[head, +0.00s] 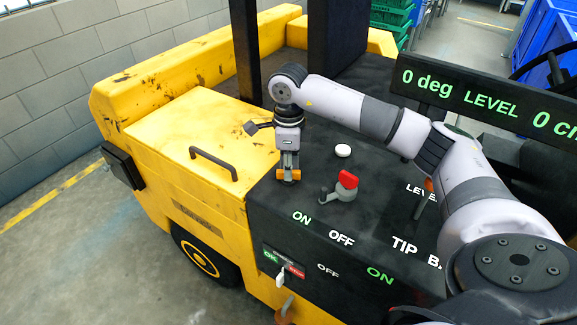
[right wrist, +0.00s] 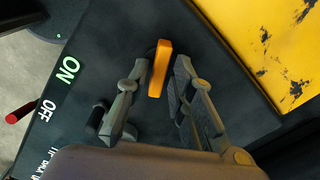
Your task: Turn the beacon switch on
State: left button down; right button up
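An orange switch handle (head: 288,174) stands on the black panel beside the ON and OFF labels; no beacon label is readable. It shows as an upright orange bar in the right wrist view (right wrist: 159,68). My right gripper (head: 289,162) points down right over it. In the right wrist view its two fingers (right wrist: 157,95) are apart, one on each side of the orange handle, with gaps visible. I cannot tell how deep the handle sits between them. The handle's base is partly hidden. My left gripper is not in view.
A red-topped lever (head: 347,180) and a white round button (head: 343,151) are close to the right gripper. A display bar (head: 490,100) crosses the right side. A yellow hood (head: 205,145) with a black handle (head: 214,162) lies left. A white toggle (head: 280,279) is at the front.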

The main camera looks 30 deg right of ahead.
jog(key=shift+o, duration=0.7)
notch_tip(320, 180, up, 12)
jog(key=shift+f, duration=0.1)
dwell(0.5)
